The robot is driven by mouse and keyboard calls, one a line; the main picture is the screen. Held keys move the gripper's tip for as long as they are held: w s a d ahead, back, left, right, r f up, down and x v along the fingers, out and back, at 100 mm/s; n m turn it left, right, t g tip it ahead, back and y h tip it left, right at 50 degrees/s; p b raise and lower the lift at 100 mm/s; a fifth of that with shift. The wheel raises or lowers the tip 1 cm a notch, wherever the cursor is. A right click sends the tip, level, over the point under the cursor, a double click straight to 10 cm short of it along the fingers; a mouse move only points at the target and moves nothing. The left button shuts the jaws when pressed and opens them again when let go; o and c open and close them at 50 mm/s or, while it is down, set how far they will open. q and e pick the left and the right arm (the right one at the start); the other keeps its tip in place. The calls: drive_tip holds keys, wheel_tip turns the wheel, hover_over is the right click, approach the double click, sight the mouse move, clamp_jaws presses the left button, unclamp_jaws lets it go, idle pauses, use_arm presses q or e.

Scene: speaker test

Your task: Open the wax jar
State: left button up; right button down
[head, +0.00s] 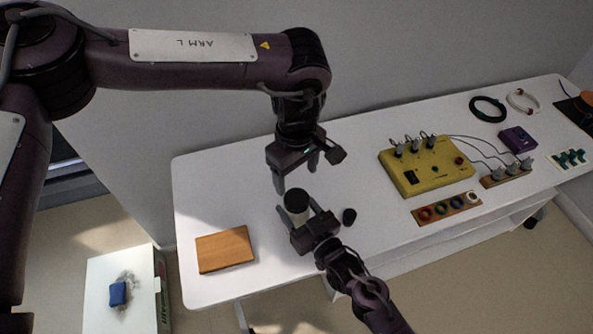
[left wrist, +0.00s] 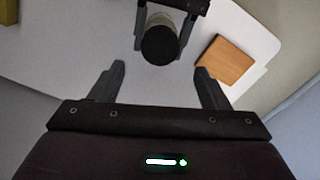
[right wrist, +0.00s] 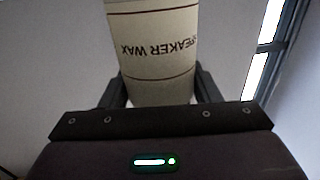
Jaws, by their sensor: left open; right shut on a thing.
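The wax jar (head: 298,213) is a cream cylinder with a black lid (head: 297,200) on top, upright at the table's left part. In the right wrist view the jar (right wrist: 153,60) shows the lettering "SPEAKER WAX". My right gripper (head: 295,218) is shut on the jar's body. My left gripper (head: 296,180) is open and empty, just above and behind the lid. In the left wrist view the lid (left wrist: 160,46) lies beyond the open fingers (left wrist: 160,75), roughly midway between them.
A wooden block (head: 225,250) lies left of the jar on the white table (head: 207,190). A small black object (head: 349,216) stands right of the jar. Further right are a yellow box (head: 427,166) with knobs and a wooden strip of coloured rings (head: 446,208).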

sight(296, 197)
use_arm(q)
drive_tip(key=shift+f, duration=4)
